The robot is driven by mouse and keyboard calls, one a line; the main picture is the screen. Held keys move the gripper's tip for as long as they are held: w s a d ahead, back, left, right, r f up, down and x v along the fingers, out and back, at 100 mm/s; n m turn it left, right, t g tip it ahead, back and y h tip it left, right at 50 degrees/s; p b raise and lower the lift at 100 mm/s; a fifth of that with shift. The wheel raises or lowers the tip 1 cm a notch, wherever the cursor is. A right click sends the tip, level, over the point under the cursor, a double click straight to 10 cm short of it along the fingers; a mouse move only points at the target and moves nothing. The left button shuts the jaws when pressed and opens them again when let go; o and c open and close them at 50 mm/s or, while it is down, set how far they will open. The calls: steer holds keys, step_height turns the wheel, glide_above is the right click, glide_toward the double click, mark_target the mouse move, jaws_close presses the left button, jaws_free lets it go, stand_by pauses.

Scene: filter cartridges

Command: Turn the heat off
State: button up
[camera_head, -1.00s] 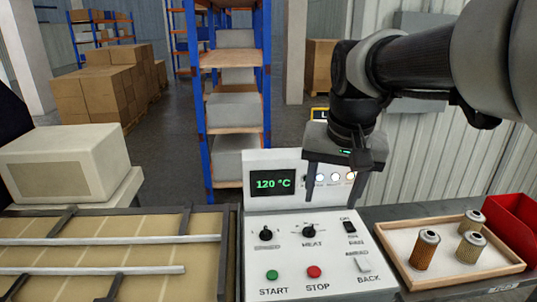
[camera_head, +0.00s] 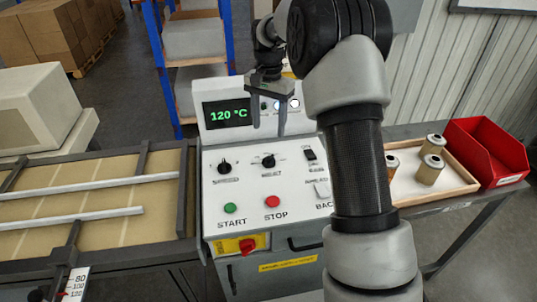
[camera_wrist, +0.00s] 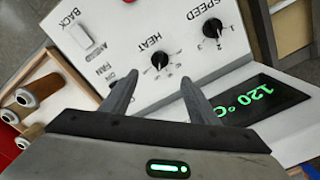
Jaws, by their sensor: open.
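The white control panel (camera_head: 245,190) stands in the middle of the head view. Its black HEAT knob (camera_head: 268,161) sits right of the SPEED knob (camera_head: 224,167). The green display (camera_head: 227,113) reads 120 °C. My gripper (camera_head: 268,130) is open and empty above the panel, fingers pointing down, behind the HEAT knob in the head view. In the wrist view the HEAT knob (camera_wrist: 160,61) shows just beyond the gap between my fingertips (camera_wrist: 158,80), apart from both. Its pointer's exact setting is too small to read.
A green START button (camera_head: 230,208), a red STOP button (camera_head: 272,201), a black rocker switch (camera_head: 310,154) and a white BACK switch (camera_head: 321,190) share the panel. A cartridge tray (camera_head: 442,190) and red bin (camera_head: 486,152) stand right.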

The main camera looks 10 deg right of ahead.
mark_target(269, 157)
step_height(269, 157, down, 12)
steer(key=shift+f, duration=0.15)
stand_by(0.3)
steer(key=c, duration=1.1)
